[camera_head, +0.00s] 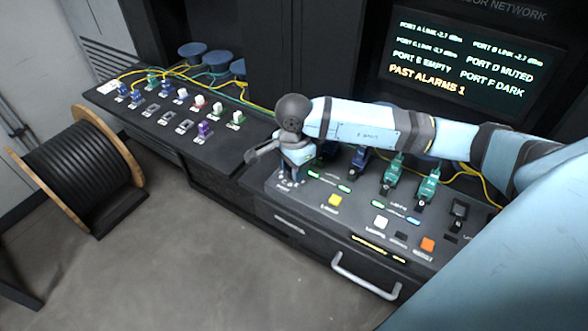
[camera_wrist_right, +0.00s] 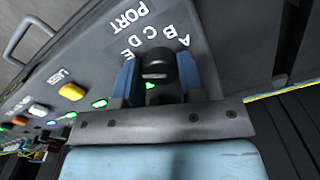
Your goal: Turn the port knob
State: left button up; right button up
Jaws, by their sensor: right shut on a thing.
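The port knob (camera_wrist_right: 157,64) is a black round knob on the grey panel, beside the printed word PORT and the letters A to E. In the right wrist view, my right gripper (camera_wrist_right: 158,75) has a blue finger on each side of the knob and is shut on it. In the head view, my right gripper (camera_head: 293,172) points down at the near left end of the console, and the knob is hidden there. A small green mark shows beside the knob in the wrist view. My left gripper is not in view.
The console (camera_head: 262,178) carries a yellow button (camera_head: 335,200), an orange button (camera_head: 427,244) and several plugged connectors. A screen (camera_head: 465,65) lists port states and "PAST ALARMS 1". A patch panel (camera_head: 150,128) with cables stands left. A cable spool (camera_head: 85,165) stands on the floor.

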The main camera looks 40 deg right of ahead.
jog(key=m+b, duration=0.1)
jog(key=m, duration=0.1)
jog(key=shift+f+m, duration=0.1)
jog(key=shift+m, duration=0.3)
jog(key=m+b, duration=0.1)
jog(key=m, duration=0.1)
jog(key=shift+m+b, duration=0.3)
jog(key=shift+m, duration=0.1)
jog(key=shift+m+b, duration=0.35)
jog(key=shift+m, duration=1.35)
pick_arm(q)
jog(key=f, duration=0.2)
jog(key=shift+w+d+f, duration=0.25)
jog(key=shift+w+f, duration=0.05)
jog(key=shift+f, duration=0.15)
pick_arm(e)
jog(key=shift+m, duration=0.3)
jog(key=o, duration=0.9)
pick_arm(q)
jog(key=shift+b, duration=0.3)
pick_arm(e)
jog(key=shift+r, duration=0.2)
